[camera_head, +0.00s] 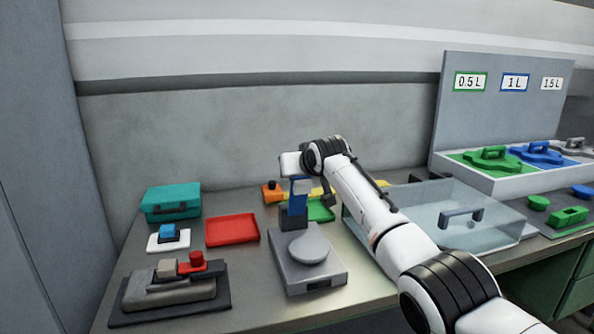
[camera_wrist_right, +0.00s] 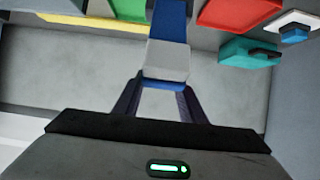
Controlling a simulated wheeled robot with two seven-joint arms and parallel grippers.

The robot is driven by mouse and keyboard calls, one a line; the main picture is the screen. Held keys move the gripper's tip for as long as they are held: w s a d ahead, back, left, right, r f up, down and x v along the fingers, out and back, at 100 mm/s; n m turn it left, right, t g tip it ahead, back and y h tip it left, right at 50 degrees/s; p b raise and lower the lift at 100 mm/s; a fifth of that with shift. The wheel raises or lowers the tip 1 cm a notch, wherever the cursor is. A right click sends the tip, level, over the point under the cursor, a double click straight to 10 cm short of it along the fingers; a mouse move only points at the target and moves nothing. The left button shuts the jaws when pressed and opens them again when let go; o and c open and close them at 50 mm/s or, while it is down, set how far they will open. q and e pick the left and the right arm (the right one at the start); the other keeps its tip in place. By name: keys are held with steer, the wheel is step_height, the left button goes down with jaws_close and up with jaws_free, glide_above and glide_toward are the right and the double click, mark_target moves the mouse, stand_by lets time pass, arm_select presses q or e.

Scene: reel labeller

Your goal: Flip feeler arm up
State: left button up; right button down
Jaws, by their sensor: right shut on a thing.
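The labeller (camera_head: 322,275) is a grey box with a round grey disc (camera_head: 308,248) on top. A blue feeler arm (camera_head: 296,207) stands roughly upright from a dark block at its back. The arm's light grey tip (camera_head: 301,187) also shows in the right wrist view (camera_wrist_right: 166,62), at the end of the blue bar (camera_wrist_right: 171,20). My right gripper (camera_wrist_right: 160,92) is shut on the grey tip, one finger on either side. In the head view, my right wrist is above and behind the tip, and the fingers are hard to make out. My left gripper is not in view.
A red tray (camera_head: 232,230), a teal case (camera_head: 171,203) and a blue-topped white block (camera_head: 168,238) lie left of the labeller. A grey stepped fixture (camera_head: 170,290) is at front left. A green tray (camera_head: 321,209) is behind. A clear lidded box (camera_head: 400,222) stands right.

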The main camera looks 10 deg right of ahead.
steer(key=shift+s+a+f, duration=0.1)
steer(key=shift+s+f, duration=0.05)
steer(key=shift+f, duration=0.65)
steer(key=c, duration=1.4)
jaws_free()
steer(key=shift+o, duration=1.4)
steer(key=shift+r, duration=0.45)
steer(key=shift+s+r, duration=0.25)
steer(key=shift+s, duration=0.15)
steer(key=b+v, duration=0.1)
steer(key=v, duration=0.8)
steer(key=shift+b, duration=0.3)
